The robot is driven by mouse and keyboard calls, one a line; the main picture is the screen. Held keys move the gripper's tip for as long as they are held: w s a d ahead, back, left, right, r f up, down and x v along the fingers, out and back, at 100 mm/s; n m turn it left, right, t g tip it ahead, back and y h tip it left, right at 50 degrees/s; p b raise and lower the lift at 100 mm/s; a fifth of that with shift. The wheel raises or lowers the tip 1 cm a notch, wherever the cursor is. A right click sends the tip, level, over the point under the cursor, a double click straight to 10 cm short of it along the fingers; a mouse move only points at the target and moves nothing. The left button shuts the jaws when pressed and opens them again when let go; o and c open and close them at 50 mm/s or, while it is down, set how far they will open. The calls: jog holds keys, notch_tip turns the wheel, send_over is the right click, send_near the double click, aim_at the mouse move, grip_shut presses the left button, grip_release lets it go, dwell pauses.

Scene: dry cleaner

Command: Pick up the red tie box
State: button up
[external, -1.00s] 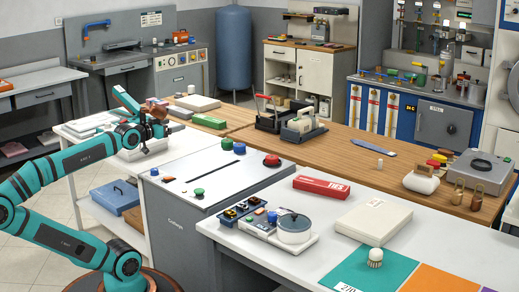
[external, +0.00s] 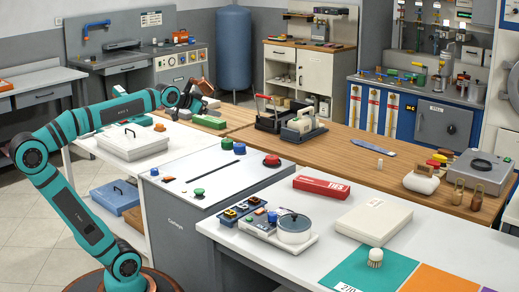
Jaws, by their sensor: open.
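The red tie box (external: 321,187), a long flat box with white lettering on its near end, lies on the white counter at the right of the external view. It lies flat, behind the round-lidded device and to the left of a white flat box. My gripper (external: 190,103) is far from it, at the upper left above the back end of the wooden counter. My gripper is open. Its fingertips are small in this view, and nothing clear shows between them.
A white lidded box (external: 133,142) stands under my arm. A console with green, blue and red buttons (external: 215,175) lies between my arm and the white counter. A round-lidded device (external: 293,228) and a white flat box (external: 374,222) stand near the tie box.

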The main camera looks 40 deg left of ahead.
jog(key=w+d+m+g, duration=0.3)
jog(key=w+d, duration=0.4)
jog(key=w, duration=0.4)
jog(key=m+g+y, duration=0.2)
jog(key=m+g, duration=0.7)
jog(key=g, duration=0.1)
send_over(322, 183)
notch_tip(322, 183, down, 17)
jog(key=f, duration=1)
jog(key=shift+d+f, duration=0.25)
jog(key=shift+f, duration=0.15)
jog(key=shift+a+f, duration=0.25)
jog(key=shift+f, duration=0.9)
jog(key=shift+a+f, duration=0.2)
jog(key=shift+f, duration=1.4)
